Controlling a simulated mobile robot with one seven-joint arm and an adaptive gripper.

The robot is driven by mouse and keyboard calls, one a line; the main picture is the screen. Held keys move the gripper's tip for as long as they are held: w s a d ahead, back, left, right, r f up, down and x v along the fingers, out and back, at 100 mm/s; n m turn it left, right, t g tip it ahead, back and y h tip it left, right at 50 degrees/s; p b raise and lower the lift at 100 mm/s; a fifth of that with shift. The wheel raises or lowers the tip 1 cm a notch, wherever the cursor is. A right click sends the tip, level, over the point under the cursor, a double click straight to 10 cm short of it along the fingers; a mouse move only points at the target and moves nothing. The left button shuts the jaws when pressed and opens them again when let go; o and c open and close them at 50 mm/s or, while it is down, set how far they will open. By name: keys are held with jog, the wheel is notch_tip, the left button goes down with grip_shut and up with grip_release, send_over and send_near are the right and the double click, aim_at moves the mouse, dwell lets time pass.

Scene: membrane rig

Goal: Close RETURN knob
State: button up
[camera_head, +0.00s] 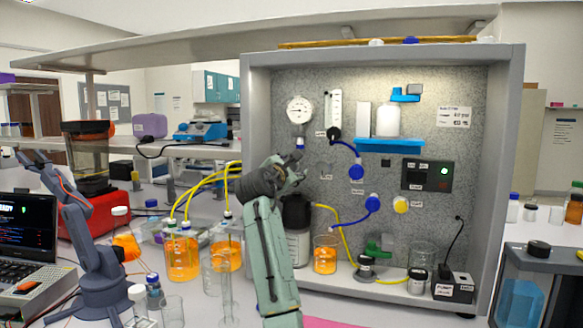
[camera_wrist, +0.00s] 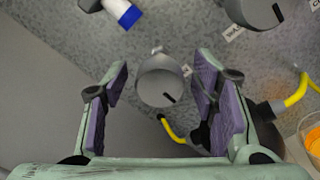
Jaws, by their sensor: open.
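A round grey knob (camera_wrist: 157,86) with a dark pointer mark stands out from the speckled panel in the wrist view. A small label beside it is too blurred to read, so I cannot confirm that it is RETURN. My gripper (camera_wrist: 162,66) is open, with its purple-padded fingers to the left and right of this knob and visible gaps on both sides. In the head view, my gripper (camera_head: 299,170) is at the panel's left part and hides this knob. A second grey knob (camera_wrist: 254,11) is above and to the right.
A blue-and-white fitting (camera_wrist: 125,13) is at upper left in the wrist view. A yellow hose (camera_wrist: 296,91) is at right. Below my gripper are a dark-capped bottle (camera_head: 297,240) and an orange-filled beaker (camera_head: 325,258). The cabinet's left wall (camera_head: 258,120) stands close by.

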jog(key=shift+c, duration=0.4)
jog(key=c, duration=1.1)
